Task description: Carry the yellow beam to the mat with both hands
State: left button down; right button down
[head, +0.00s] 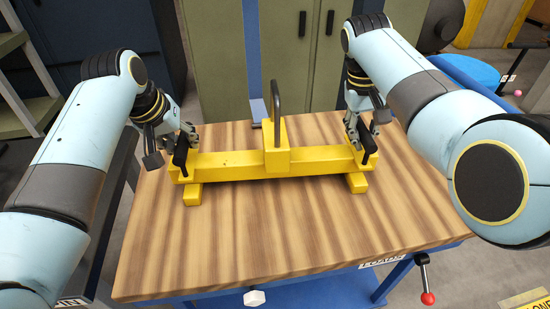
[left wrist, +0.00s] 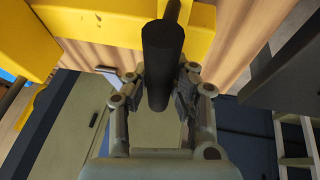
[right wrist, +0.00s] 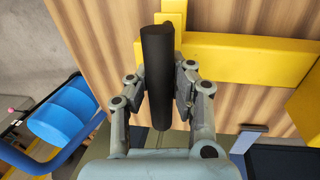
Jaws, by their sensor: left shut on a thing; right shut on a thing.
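The yellow beam (head: 232,166) lies across the wooden workbench, with a raised block and a dark upright loop at its middle and a dark handle at each end. Its feet appear to rest on the bench top. My left gripper (head: 181,146) is shut on the black handle (left wrist: 160,65) at the beam's left end. My right gripper (head: 362,135) is shut on the black handle (right wrist: 157,75) at the right end. In both wrist views the fingers sit on either side of the handle. I cannot make out a mat in any view.
The wooden bench top (head: 250,235) is clear in front of the beam. A crank with a red knob (head: 427,298) sticks out at the front right. Green cabinets (head: 215,60) stand behind the bench. A blue round object (head: 478,72) is beyond its right side.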

pick_arm(q)
jog(key=shift+d, duration=0.15)
pick_arm(e)
jog(key=shift+w+r, duration=0.1)
jog(key=shift+r, duration=0.05)
dwell(0.5)
pick_arm(q)
jog(key=shift+w+r, duration=0.15)
jog(key=shift+r, duration=0.05)
pick_arm(e)
jog(key=shift+w+r, duration=0.1)
jog(key=shift+r, duration=0.1)
